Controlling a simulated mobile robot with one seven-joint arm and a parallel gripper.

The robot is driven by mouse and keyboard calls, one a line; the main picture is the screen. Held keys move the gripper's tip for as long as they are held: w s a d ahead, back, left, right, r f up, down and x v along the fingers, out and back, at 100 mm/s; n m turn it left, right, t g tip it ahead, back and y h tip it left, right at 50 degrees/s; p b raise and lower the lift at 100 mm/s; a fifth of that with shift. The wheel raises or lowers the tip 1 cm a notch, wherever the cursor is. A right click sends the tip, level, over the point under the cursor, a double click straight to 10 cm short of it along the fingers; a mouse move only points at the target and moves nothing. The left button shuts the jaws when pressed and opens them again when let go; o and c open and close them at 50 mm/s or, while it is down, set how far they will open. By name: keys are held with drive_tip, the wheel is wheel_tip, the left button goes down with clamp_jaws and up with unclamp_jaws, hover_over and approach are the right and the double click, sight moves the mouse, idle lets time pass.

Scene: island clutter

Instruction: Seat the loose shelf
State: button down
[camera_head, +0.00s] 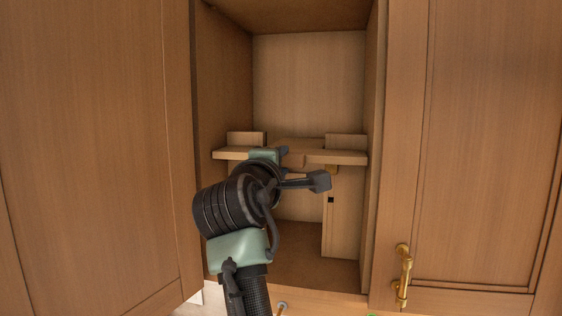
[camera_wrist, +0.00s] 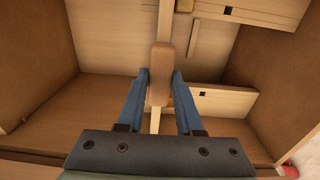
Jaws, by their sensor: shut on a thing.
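The wooden shelf (camera_head: 340,157) spans the open cabinet at about mid-height, with its front edge nearly level. My gripper (camera_head: 303,166) is at the middle of the shelf's front edge, and my wrist hides part of the left side. In the wrist view, my gripper (camera_wrist: 161,76) has its two blue fingers shut on a rounded wooden grip (camera_wrist: 160,58), one on each side. The grip seems to belong to the shelf. Whether the shelf rests fully on its supports cannot be told.
Wooden blocks (camera_head: 246,138) show at the shelf's left and right rear. A pale upright panel (camera_head: 342,220) stands below right. Cabinet walls are close on both sides. The right door (camera_head: 480,150) has a brass handle (camera_head: 403,276). Room above the shelf is clear.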

drive_tip(key=shift+r, duration=0.15)
drive_tip(key=shift+c, duration=2.4)
unclamp_jaws()
drive_tip(key=shift+s, duration=0.1)
drive_tip(key=s+a+f+m+t+y+b, duration=0.1)
drive_tip(key=s+f+m+t+y+b, duration=0.1)
drive_tip(key=s, duration=0.8)
drive_tip(key=s+a+f+m+t+y+b, duration=0.1)
drive_tip(key=s+a+f+m+t+b, duration=0.1)
drive_tip(key=s+m+t+b, duration=0.2)
drive_tip(key=s+a+f+m+t+y+b, duration=0.2)
drive_tip(key=s+m+b, duration=0.6)
drive_tip(key=s, duration=0.8)
drive_tip(key=t+b, duration=0.2)
drive_tip(key=shift+s+y+b, duration=0.15)
drive_tip(key=shift+y+b, duration=0.15)
drive_tip(key=shift+b, duration=0.1)
